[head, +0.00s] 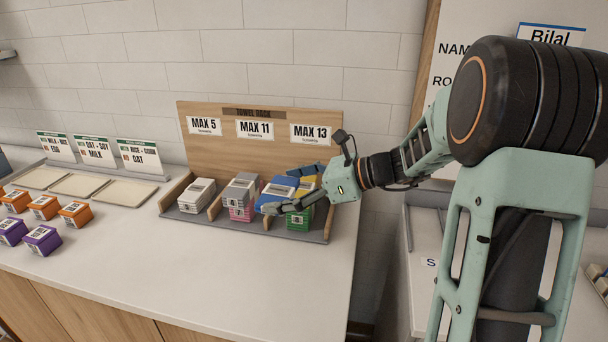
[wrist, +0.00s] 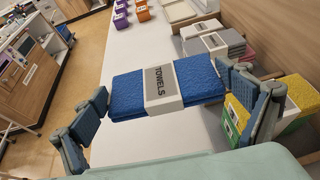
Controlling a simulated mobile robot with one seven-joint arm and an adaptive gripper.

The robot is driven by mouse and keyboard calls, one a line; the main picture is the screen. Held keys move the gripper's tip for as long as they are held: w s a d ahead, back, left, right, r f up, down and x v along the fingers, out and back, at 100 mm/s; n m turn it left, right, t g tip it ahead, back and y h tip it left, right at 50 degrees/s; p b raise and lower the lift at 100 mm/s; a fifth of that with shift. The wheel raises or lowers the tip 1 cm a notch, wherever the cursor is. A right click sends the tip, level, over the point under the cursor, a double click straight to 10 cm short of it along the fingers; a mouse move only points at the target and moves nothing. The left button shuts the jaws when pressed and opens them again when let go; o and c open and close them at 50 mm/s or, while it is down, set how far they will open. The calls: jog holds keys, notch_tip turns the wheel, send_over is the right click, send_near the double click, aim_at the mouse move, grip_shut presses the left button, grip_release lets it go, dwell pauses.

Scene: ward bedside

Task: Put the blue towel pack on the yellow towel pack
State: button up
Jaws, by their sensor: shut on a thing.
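My gripper (head: 281,189) is shut on the blue towel pack (head: 270,199), one finger on each side. In the wrist view, the blue pack (wrist: 204,80) lies between the fingers, with its grey-and-white TOWELS band facing up, and appears held above the counter and rack. The yellow towel pack (head: 308,182) is in the right part of the towel rack, under MAX 13, partly hidden by my gripper. In the wrist view, the yellow pack (wrist: 296,90) shows at the right, beyond the right finger. A green pack (head: 301,220) is by the yellow one; whether it lies beneath is unclear.
The wooden towel rack (head: 222,157) has dividers and a tall back board. Its left part holds white packs (head: 197,196); its middle holds grey packs (head: 240,189) with pink (head: 241,212) below. Orange and purple boxes stand at left. The front counter (head: 180,270) is clear.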

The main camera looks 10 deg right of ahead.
jog(key=shift+n+g, duration=0.3)
jog(key=shift+g, duration=0.1)
jog(key=a+r, duration=0.1)
jog(key=r, duration=0.1)
jog(key=w+a+r, duration=0.1)
jog(key=r, duration=0.1)
jog(key=a+r+p, duration=0.1)
jog(key=r, duration=0.2)
jog(key=shift+w+a, duration=0.15)
jog(key=shift+w, duration=0.25)
jog(key=w+d+f+p, duration=0.1)
jog(key=w+d+f, duration=0.3)
jog(key=w+d, duration=0.2)
send_over(304, 192)
jog(key=f, duration=0.4)
jog(key=shift+s+a+f, duration=0.25)
jog(key=shift+a+f, duration=0.1)
jog(key=shift+a, duration=0.05)
jog(key=shift+w+d+f+p, duration=0.25)
jog(key=shift+d+f+p, duration=0.05)
jog(key=shift+f, duration=0.25)
jog(key=shift+w+f, duration=0.1)
jog(key=shift+f, duration=1.45)
